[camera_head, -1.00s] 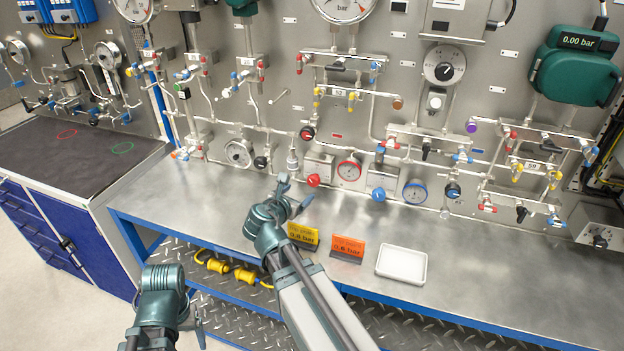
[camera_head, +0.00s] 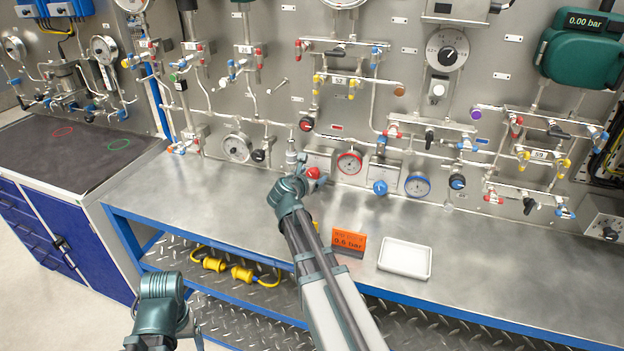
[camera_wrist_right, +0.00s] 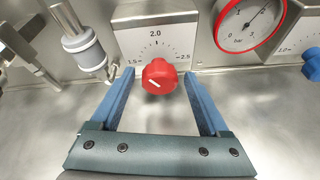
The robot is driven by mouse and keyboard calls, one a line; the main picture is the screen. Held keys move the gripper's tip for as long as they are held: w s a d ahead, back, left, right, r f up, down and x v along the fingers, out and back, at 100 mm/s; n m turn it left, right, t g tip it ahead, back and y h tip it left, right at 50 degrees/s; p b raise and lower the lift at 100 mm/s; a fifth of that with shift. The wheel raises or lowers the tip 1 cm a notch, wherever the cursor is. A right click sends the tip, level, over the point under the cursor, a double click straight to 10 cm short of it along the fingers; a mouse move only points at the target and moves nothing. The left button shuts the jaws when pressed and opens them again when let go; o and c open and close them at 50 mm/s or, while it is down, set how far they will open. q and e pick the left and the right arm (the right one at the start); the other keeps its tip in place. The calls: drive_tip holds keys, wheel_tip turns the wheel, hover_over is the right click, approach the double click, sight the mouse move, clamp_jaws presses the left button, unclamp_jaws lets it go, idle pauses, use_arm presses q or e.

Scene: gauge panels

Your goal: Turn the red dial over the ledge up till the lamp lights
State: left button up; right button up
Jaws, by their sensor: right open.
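The red dial (camera_head: 313,172) sits low on the panel, just over the steel ledge (camera_head: 235,205). The red-rimmed gauge (camera_head: 349,162) is right of the dial. My left gripper (camera_head: 196,332) is low left, its fingers mostly hidden. I cannot make out a lit lamp.
A blue knob (camera_head: 380,187) and blue-rimmed gauge (camera_head: 417,185) are farther right. An orange sign (camera_head: 349,243) and white tray (camera_head: 405,259) stand on the ledge. My right arm mostly hides a yellow sign. The ledge's right part is clear.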

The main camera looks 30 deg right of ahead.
drive_tip(key=shift+w+d, duration=0.1)
drive_tip(key=shift+f, duration=0.1)
clamp_jaws()
idle(0.4)
drive_tip(key=shift+m+t+y, duration=0.4)
drive_tip(key=shift+m, duration=0.4)
drive_tip(key=shift+s+f+m+t+y+b, duration=0.15)
drive_tip(key=shift+m+t+b, duration=0.15)
drive_tip(key=shift+m, duration=0.15)
drive_tip(key=shift+s+m+t+y+b, duration=0.15)
drive_tip(key=shift+m+t+b, duration=0.15)
drive_tip(key=shift+m, duration=0.15)
drive_tip(key=shift+d+m+t+y+b, duration=0.1)
drive_tip(key=shift+m+t+y+b, duration=0.35)
drive_tip(key=shift+m, duration=0.75)
drive_tip(key=shift+m+t+b, duration=0.65)
drive_tip(key=shift+m+b, duration=0.15)
drive_tip(key=shift+m, duration=0.1)
